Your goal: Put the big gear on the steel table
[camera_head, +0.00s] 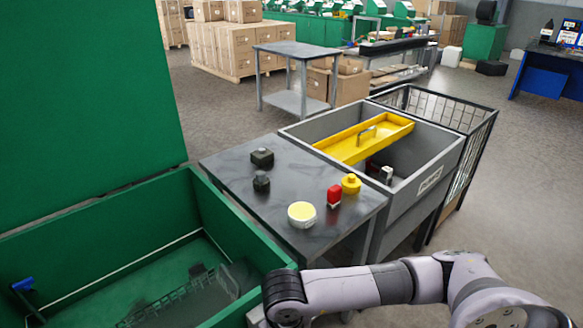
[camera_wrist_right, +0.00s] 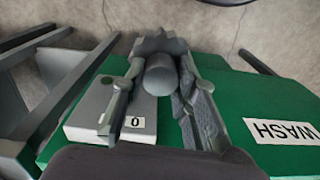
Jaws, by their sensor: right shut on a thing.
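In the right wrist view my right gripper (camera_wrist_right: 158,105) is shut on a grey metal gear (camera_wrist_right: 160,77). Its teeth show at the far end and a round shaft or hub faces the camera. In the head view my right arm comes in from the right, and its gripper and the gear are not visible there. A grey metal table (camera_head: 233,170) stands beside the green washer, with small items on it. A second grey metal table (camera_head: 290,48) with a lower shelf stands farther back. I cannot tell which is the steel table. My left gripper is not in view.
The green washer bin (camera_head: 215,217) stands open at left, its lid up. On the near table are black parts (camera_head: 262,158), a yellow-topped round dish (camera_head: 301,214), a red item (camera_head: 334,195) and a yellow one (camera_head: 351,183). A grey sink (camera_head: 425,165) with a yellow tray (camera_head: 340,150) adjoins it.

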